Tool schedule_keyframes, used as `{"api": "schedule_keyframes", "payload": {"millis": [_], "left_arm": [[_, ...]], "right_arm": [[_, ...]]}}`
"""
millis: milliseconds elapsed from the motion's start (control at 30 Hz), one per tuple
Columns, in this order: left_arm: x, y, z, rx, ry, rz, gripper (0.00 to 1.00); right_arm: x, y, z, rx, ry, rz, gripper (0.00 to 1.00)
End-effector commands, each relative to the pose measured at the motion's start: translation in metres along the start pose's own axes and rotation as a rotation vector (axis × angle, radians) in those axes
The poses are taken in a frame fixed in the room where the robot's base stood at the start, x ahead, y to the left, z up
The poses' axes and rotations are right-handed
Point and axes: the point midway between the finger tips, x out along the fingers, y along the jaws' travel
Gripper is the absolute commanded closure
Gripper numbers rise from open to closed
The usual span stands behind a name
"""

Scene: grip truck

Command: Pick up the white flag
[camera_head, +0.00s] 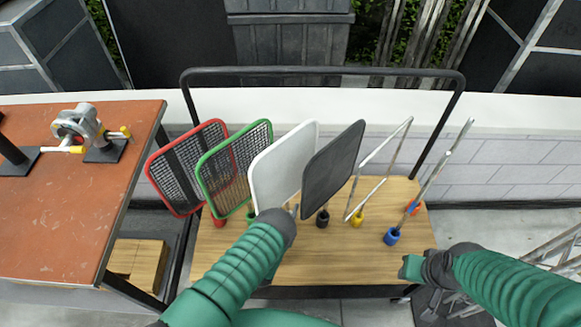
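The white flag (281,165) is a flat rounded panel standing tilted in the middle of a row on the wooden cart top. My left gripper (293,210) is at the lower edge of the white flag. My wrist hides most of this gripper and the flag's pole and base, so I cannot tell if the fingers touch or hold it. My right arm comes in from the right, and its end (412,268) is by the cart's right front corner, away from the flags. Its fingers cannot be made out.
A red-framed mesh panel (174,172) and a green-framed one (224,170) stand left of the white flag. A dark grey panel (334,162) stands close on its right, then thin metal frames (383,170). A black handle rail (320,70) runs behind. An orange table (65,210) is left.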

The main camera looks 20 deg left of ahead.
Motion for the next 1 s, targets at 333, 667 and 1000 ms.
{"api": "schedule_keyframes", "payload": {"millis": [333, 667, 1000], "left_arm": [[0.002, 0.001, 0.001, 0.001, -0.002, 0.000, 0.97], [0.002, 0.001, 0.000, 0.001, 0.000, 0.000, 1.00], [0.008, 0.001, -0.009, 0.000, 0.002, 0.000, 1.00]], "right_arm": [[0.000, 0.000, 0.000, 0.000, 0.000, 0.000, 0.65], [0.000, 0.000, 0.000, 0.000, 0.000, 0.000, 0.65], [-0.005, 0.000, -0.001, 0.000, 0.000, 0.000, 0.65]]}}
